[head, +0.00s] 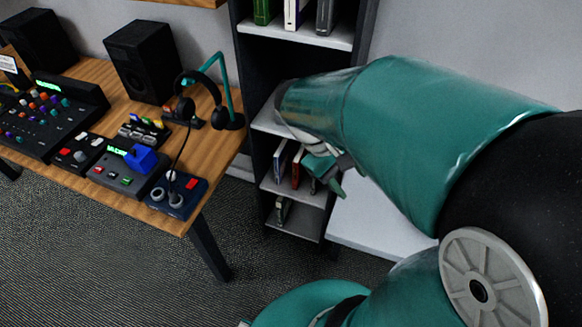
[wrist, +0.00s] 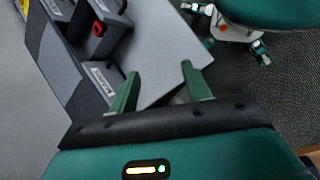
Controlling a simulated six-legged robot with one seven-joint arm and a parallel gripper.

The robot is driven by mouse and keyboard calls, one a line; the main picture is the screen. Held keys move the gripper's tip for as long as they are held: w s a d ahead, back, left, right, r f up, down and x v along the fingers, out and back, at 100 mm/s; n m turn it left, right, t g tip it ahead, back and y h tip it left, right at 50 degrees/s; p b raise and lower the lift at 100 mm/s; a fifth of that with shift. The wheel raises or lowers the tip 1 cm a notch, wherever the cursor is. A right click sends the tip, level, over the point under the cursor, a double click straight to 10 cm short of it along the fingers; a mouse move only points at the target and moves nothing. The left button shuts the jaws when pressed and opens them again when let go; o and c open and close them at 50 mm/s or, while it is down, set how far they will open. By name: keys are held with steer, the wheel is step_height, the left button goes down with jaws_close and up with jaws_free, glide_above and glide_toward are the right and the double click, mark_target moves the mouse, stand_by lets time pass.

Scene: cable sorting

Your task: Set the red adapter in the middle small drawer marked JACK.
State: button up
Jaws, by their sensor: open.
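My gripper (wrist: 160,69) is open, its two green fingers apart with nothing between them. In the wrist view a dark grey drawer unit (wrist: 72,62) with open small compartments and white labels stands at upper left. A small red piece (wrist: 97,28), which looks like the red adapter, sits inside one of these compartments, apart from my fingers. In the head view my gripper (head: 330,177) is in front of the dark shelf, and the drawers and red piece are hidden behind my arm.
A pale grey tabletop (head: 375,235) lies below my arm. A dark bookshelf (head: 292,222) with several books stands beside it. At left, a wooden desk (head: 222,160) holds mixers, speakers, pedals and headphones on a stand (head: 222,75). Carpet floor lies open in front.

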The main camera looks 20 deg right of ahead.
steer(key=a+r+m+t+y, duration=0.1)
steer(key=a+r+t+y, duration=0.1)
steer(key=a+r+t, duration=0.2)
steer(key=a+r+m+t+y, duration=0.1)
steer(key=a+r+t+y, duration=0.2)
steer(key=a, duration=0.5)
steer(key=shift+w+a+r+m+t, duration=0.3)
steer(key=shift+r+t, duration=0.3)
steer(key=shift+t, duration=0.6)
steer(key=shift+s, duration=0.1)
steer(key=shift+c, duration=1.3)
steer(key=shift+d, duration=0.2)
